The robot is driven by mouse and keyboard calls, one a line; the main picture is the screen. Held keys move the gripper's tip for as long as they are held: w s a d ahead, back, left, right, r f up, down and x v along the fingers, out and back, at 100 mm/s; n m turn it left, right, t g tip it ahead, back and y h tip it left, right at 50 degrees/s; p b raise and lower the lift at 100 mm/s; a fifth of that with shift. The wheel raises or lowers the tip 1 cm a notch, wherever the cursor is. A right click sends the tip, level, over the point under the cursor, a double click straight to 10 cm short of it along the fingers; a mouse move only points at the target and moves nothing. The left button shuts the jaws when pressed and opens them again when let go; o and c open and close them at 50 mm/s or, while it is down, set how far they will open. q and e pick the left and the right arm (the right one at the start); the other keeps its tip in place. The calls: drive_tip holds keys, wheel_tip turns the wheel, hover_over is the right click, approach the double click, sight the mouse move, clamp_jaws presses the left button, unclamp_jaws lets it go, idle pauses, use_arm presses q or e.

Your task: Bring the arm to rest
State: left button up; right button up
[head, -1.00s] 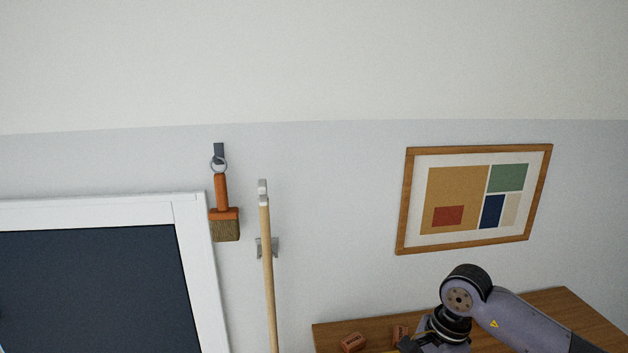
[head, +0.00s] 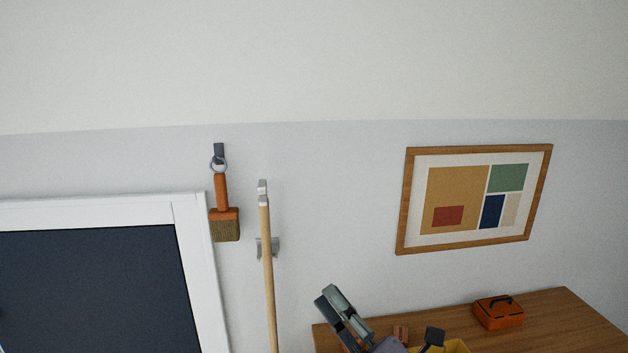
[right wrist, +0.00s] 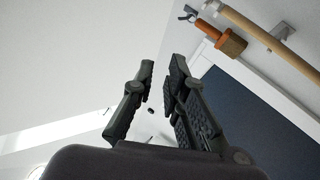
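My right gripper (head: 345,312) shows at the bottom of the head view, in front of the left part of the wooden desktop (head: 550,310), pointing up and to the left. In the right wrist view its two dark fingers (right wrist: 162,75) stand apart with a narrow gap and nothing between them. The rest of the right arm is mostly below the head view's lower edge. My left gripper is not in view.
An orange toolbox (head: 498,312), a small reddish-brown block (head: 400,333) and a yellow container (head: 456,347) are on the desktop. A brush (head: 225,222), a wooden pole (head: 267,270) and a framed picture (head: 405,205) are on the wall. A white-framed dark panel (head: 90,285) is left.

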drive_tip(key=w+d+f+m+t+h, duration=0.25)
drive_tip(key=d+f+m+h, duration=0.35)
drive_tip(key=d+m+h, duration=0.5)
drive_tip(key=s+d+f+m+g+h, duration=0.3)
drive_tip(key=s+f+m, duration=0.1)
drive_tip(key=f+m, duration=0.25)
drive_tip(key=s+d+f+m+g+h, duration=0.25)
drive_tip(key=f+m+g, duration=0.2)
drive_tip(key=f, duration=0.35)
drive_tip(key=s+f+m+g+y, duration=0.1)
drive_tip(key=s+f+m+g, duration=0.25)
drive_tip(key=s+f, duration=0.45)
drive_tip(key=s+f+m+g, duration=0.2)
drive_tip(key=s+f+g, duration=0.25)
drive_tip(key=s, duration=0.75)
wheel_tip(320, 180, down, 29)
drive_tip(key=g+b, duration=0.2)
drive_tip(key=b, duration=0.3)
drive_tip(key=s+d+f+b, duration=0.1)
drive_tip(key=s+f+b, duration=0.1)
drive_tip(key=s+f, duration=0.6)
drive_tip(key=s+d+f+g+b, duration=0.1)
drive_tip(key=s+d+f+b, duration=0.1)
drive_tip(key=s+f, duration=0.7)
wheel_tip(320, 180, down, 6)
drive_tip(key=shift+s+d+r+b, duration=0.15)
drive_tip(key=shift+s+b, duration=0.15)
drive_tip(key=shift+b, duration=0.2)
